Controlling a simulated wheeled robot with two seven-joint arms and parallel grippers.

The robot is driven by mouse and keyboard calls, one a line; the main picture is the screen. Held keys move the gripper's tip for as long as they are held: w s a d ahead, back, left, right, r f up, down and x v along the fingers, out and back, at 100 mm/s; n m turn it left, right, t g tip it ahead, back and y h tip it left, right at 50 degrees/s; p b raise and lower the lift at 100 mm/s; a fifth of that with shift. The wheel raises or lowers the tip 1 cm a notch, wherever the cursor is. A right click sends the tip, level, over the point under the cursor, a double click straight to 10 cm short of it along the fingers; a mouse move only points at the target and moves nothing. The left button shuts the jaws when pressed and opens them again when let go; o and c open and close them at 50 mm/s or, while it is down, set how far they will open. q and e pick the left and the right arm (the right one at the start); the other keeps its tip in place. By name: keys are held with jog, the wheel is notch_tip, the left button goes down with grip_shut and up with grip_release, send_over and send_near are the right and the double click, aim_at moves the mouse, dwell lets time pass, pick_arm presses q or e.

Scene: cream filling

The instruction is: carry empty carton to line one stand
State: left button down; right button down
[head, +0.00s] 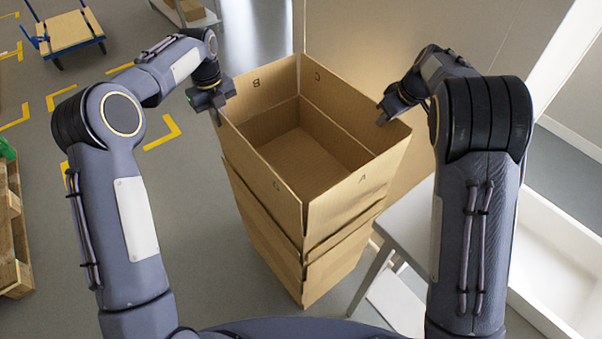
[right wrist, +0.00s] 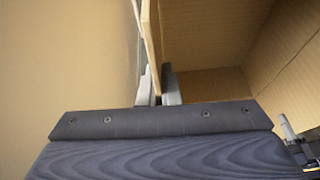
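The empty carton (head: 350,191) is a brown open box with letters on its walls, at the centre of the head view. It sits on top of more brown cardboard (head: 330,272), and its bare inside shows. My right gripper (head: 383,117) is at its right wall. In the right wrist view this gripper (right wrist: 158,88) has a finger close on each side of the carton wall (right wrist: 152,40) and looks shut on it. My left gripper (head: 216,112) is at the upper edge of the left wall. One finger shows outside; the other is hidden. I cannot identify the line one stand.
A light grey table (head: 412,215) stands close at the right, beside a white trough (head: 555,255). A wooden pallet (head: 12,235) is at the left edge. A blue cart (head: 70,30) and a small stand (head: 208,18) are further back. The floor left of the cartons is clear, with yellow markings.

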pick_arm(q)
jog(key=shift+r, duration=0.15)
pick_arm(e)
jog(key=shift+r, duration=0.1)
